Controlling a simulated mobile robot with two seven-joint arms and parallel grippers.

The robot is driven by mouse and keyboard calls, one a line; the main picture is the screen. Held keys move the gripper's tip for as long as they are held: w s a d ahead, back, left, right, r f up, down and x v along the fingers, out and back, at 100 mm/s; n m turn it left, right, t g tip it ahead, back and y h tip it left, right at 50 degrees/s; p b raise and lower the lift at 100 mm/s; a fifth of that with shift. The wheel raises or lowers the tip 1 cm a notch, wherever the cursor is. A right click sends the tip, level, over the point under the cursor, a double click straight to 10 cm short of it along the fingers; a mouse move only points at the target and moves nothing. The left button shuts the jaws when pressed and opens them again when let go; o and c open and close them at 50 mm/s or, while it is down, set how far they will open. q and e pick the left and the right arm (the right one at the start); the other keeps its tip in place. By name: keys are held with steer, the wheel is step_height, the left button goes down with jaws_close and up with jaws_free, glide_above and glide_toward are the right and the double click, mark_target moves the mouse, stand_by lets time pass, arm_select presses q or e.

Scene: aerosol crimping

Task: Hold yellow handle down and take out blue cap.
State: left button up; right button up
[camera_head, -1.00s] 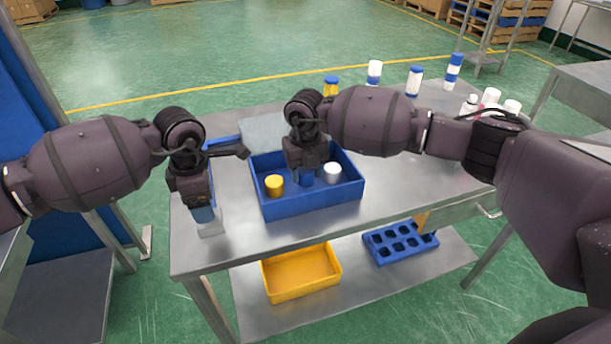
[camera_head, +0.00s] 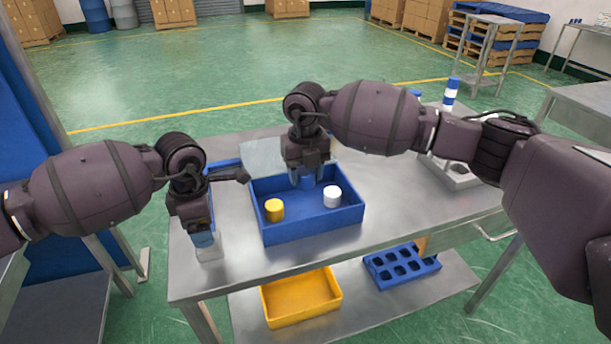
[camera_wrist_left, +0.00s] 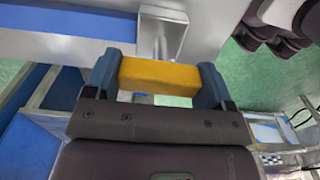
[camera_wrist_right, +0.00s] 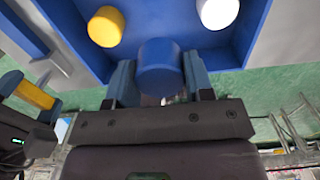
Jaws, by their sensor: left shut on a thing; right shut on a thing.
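My left gripper (camera_head: 204,240) is shut on the yellow handle (camera_wrist_left: 160,75), a short bar lying across between its fingers in the left wrist view. The handle is hidden in the head view, where the gripper is left of the blue tray (camera_head: 310,225). My right gripper (camera_head: 308,182) is shut on the blue cap (camera_wrist_right: 160,68), which sits between its fingers above the tray's floor. A yellow cap (camera_head: 274,210) and a white cap (camera_head: 332,197) stand in the tray to either side.
A grey block with holes (camera_head: 460,175) and a blue-and-white can (camera_head: 450,92) stand at the table's right; my right arm hides much there. A yellow bin (camera_head: 300,295) and a blue holed rack (camera_head: 402,265) are on the lower shelf. The table's right front is clear.

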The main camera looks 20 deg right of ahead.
arm_select(q)
steer(key=shift+s+f, duration=0.15)
steer(key=shift+f, duration=0.2)
arm_select(e)
steer(key=shift+f, duration=0.1)
arm_select(q)
steer(key=o, duration=0.9)
steer(key=shift+r, duration=0.1)
steer(key=shift+w+r, duration=0.2)
steer(key=shift+r, duration=0.45)
step_height(320, 180, up, 11)
steer(key=shift+s, duration=0.1)
